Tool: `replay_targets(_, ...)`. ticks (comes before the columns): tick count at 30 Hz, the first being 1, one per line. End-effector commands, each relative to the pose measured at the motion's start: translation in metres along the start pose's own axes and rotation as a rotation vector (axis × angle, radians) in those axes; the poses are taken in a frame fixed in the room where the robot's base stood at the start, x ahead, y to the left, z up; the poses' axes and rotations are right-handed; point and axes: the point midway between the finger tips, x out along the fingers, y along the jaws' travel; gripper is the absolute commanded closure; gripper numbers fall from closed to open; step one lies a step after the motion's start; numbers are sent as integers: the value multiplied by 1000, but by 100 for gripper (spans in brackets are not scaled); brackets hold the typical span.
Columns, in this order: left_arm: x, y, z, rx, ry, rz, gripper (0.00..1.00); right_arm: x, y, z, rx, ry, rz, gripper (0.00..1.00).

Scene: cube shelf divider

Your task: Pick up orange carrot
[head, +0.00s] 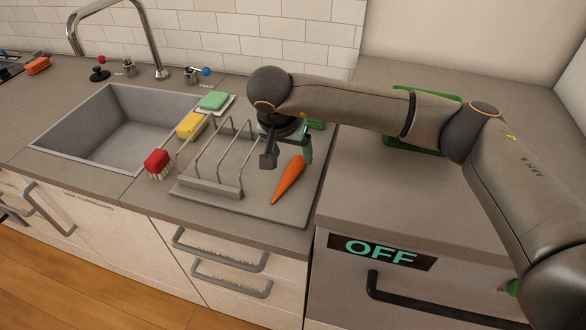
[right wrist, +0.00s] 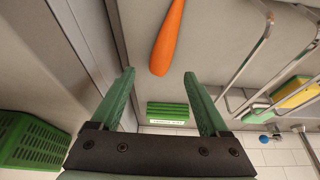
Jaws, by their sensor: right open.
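The orange carrot (head: 288,180) lies on a grey board (head: 250,208) on the counter, right of a metal wire rack (head: 215,183). In the right wrist view the carrot (right wrist: 168,38) points its lower end at the gap between the fingertips. My right gripper (head: 288,159) is open and empty, just behind the carrot and above the board. In the right wrist view the open fingers (right wrist: 160,73) hold nothing. I cannot tell the exact height over the carrot. My left gripper is not in view.
The wire rack stands close left of the gripper. A red brush (head: 157,163), yellow sponge (head: 191,125) and green sponge (head: 214,101) lie near the sink (head: 120,125). A green block (right wrist: 168,112) sits behind the carrot; a green basket (right wrist: 30,142) stands beyond the board's edge.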

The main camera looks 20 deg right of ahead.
Motion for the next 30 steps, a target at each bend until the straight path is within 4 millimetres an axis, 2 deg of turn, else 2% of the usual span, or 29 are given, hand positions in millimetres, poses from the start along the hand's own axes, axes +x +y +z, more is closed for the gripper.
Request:
replay_targets(7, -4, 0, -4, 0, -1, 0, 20, 20, 1, -2, 2, -1, 2, 21)
replay_targets(15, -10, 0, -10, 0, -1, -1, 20, 58, 0, -5, 1, -1, 1, 21)
replay_targets(24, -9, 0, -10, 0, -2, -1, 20, 64, 0, -5, 0, 1, -1, 21)
replay_targets(30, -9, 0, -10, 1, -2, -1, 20, 64, 0, -5, 0, 1, -1, 43)
